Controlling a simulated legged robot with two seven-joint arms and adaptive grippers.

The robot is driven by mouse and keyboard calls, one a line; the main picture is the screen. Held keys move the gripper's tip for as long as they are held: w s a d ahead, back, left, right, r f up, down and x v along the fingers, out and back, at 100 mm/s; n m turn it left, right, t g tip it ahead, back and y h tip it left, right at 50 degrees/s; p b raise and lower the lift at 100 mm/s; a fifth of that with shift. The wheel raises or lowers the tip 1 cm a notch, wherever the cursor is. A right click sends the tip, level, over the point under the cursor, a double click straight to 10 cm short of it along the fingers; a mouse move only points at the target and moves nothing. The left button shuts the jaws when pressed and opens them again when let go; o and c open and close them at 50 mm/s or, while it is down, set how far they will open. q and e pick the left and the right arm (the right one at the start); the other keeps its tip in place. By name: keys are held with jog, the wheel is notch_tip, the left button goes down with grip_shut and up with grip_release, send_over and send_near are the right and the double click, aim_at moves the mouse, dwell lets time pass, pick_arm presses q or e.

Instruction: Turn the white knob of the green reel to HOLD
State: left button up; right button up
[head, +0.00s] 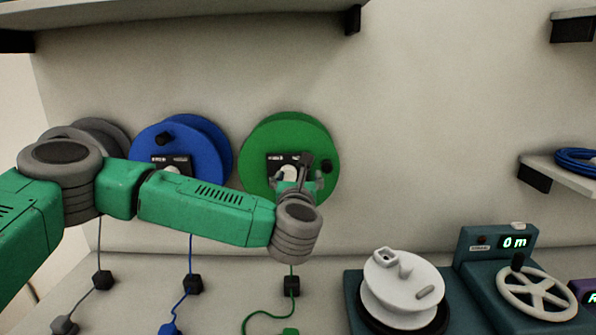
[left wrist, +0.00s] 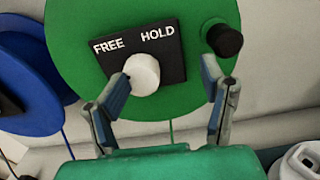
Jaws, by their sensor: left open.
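The green reel (head: 300,129) hangs on the back wall and fills much of the left wrist view (left wrist: 80,60). Its black plate (left wrist: 174,64) reads FREE on the left and HOLD on the right. The white knob (left wrist: 142,74) sits at the plate's lower middle; it also shows, partly covered, in the head view (head: 289,172). I cannot tell which word it points to. My left gripper (head: 303,172) is open in front of the reel. In the wrist view its fingers (left wrist: 166,80) straddle the knob, the left finger close beside it, the right well apart. My right gripper is not in view.
A black handle (left wrist: 224,40) sticks out of the green reel near the right finger. A blue reel (head: 218,135) and a grey reel (head: 115,135) hang to the left. A white spool (head: 408,285) and a spoked wheel (head: 530,286) stand at the lower right.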

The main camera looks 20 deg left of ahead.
aim_at(288, 176)
pick_arm(q)
jog(key=w+a, duration=0.1)
jog(key=a, duration=0.2)
jog(key=w+a, duration=0.1)
jog(key=shift+w+a+f, duration=0.3)
jog(key=shift+a+f, duration=0.1)
jog(key=shift+d, duration=0.1)
jog(key=shift+s+d+r, duration=0.15)
jog(key=shift+d, duration=0.35)
jog(key=shift+s+d+r, duration=0.15)
jog(key=shift+d, duration=0.3)
jog(key=c, duration=1)
jog(key=shift+s+d+r, duration=0.1)
jog(key=shift+d, duration=0.2)
jog(key=shift+c, duration=0.7)
jog(key=shift+a, duration=0.5)
jog(key=shift+d, duration=0.1)
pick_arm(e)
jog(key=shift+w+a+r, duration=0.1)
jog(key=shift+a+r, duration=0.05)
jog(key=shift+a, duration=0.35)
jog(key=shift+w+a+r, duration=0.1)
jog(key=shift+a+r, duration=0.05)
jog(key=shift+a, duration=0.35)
